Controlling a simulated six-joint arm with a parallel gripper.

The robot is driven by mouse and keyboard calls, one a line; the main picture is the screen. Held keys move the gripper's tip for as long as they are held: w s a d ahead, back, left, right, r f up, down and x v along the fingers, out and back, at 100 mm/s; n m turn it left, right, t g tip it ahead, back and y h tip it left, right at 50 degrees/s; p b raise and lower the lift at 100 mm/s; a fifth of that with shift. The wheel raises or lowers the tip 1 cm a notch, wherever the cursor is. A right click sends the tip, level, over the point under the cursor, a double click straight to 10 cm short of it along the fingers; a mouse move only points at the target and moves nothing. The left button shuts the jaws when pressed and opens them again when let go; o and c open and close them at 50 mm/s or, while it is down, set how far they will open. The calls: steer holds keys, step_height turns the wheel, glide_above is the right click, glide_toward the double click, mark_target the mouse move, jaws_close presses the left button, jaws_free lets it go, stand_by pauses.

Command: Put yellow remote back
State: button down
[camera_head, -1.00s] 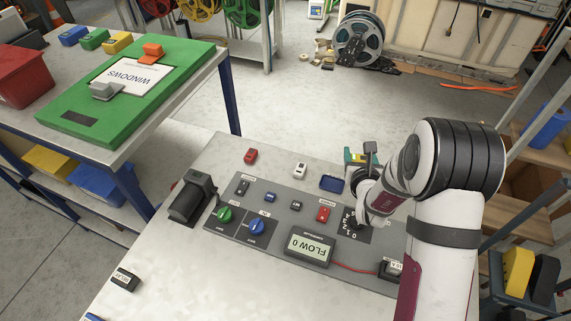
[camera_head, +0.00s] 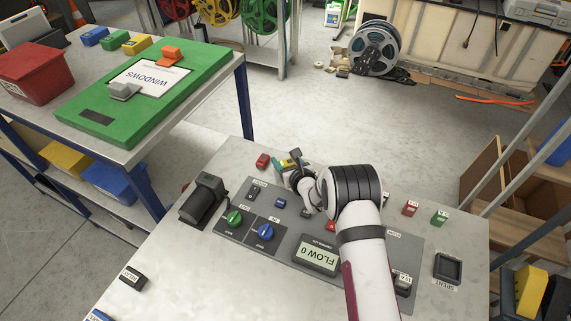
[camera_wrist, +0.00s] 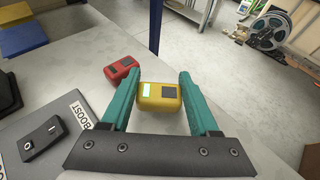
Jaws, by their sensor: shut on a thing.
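The yellow remote (camera_wrist: 161,97) sits between the two teal fingers of my gripper (camera_wrist: 158,99) in the wrist view, with a pale screen and a dark patch on its face. My gripper is shut on it. In the head view my gripper (camera_head: 287,165) is over the back part of the grey table, just right of a red remote (camera_head: 262,161). Only a small bit of yellow shows there, and I cannot tell its height above the table. The red remote also lies just left of the yellow one in the wrist view (camera_wrist: 122,69).
A control panel (camera_head: 290,252) with green and blue knobs and a FLOW display fills the table's middle. A black switch (camera_wrist: 41,138) lies near the BOOST label. Red (camera_head: 410,208) and green (camera_head: 439,217) items stand at right. A blue-legged bench with a green board (camera_head: 90,128) is at left.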

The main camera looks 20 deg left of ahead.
steer(key=shift+f, duration=0.95)
steer(key=shift+f, duration=0.1)
steer(key=shift+c, duration=0.7)
jaws_free()
